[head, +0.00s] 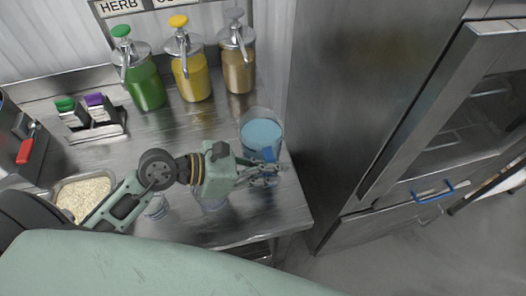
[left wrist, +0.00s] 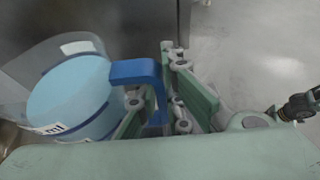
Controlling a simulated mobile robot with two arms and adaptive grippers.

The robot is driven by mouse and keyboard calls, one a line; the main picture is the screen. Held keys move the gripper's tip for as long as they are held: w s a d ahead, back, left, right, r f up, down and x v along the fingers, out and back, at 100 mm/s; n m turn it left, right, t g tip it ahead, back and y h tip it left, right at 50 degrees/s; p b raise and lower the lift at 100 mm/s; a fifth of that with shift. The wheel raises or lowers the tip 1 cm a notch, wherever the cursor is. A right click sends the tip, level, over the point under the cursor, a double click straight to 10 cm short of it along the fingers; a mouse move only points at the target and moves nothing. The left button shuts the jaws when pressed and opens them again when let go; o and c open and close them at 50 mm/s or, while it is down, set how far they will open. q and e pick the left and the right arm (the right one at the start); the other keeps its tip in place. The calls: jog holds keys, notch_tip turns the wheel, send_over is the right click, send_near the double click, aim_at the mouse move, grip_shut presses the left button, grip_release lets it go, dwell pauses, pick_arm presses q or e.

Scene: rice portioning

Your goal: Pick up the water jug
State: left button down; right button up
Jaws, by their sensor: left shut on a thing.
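The water jug (head: 262,131) is a clear vessel with light blue water and a blue handle. It stands near the right end of the steel counter, beside the tall steel cabinet. My left gripper (head: 268,172) is at the jug's near side, shut on its blue handle. In the left wrist view, the jug (left wrist: 68,95) is at the left, and the handle (left wrist: 138,72) runs in between the fingers of the left gripper (left wrist: 168,100). I cannot tell whether the jug's base touches the counter.
Green (head: 145,84), yellow (head: 191,76) and brown (head: 238,70) pump bottles stand along the back. A small caddy (head: 97,131) and a rice tray (head: 58,185) are at the left. The steel cabinet (head: 375,90) closes off the right. Clear cups sit partly hidden by my arm.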

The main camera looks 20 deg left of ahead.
dwell(0.3)
pick_arm(q)
jog(key=shift+w+r, duration=0.15)
jog(key=shift+r, duration=0.25)
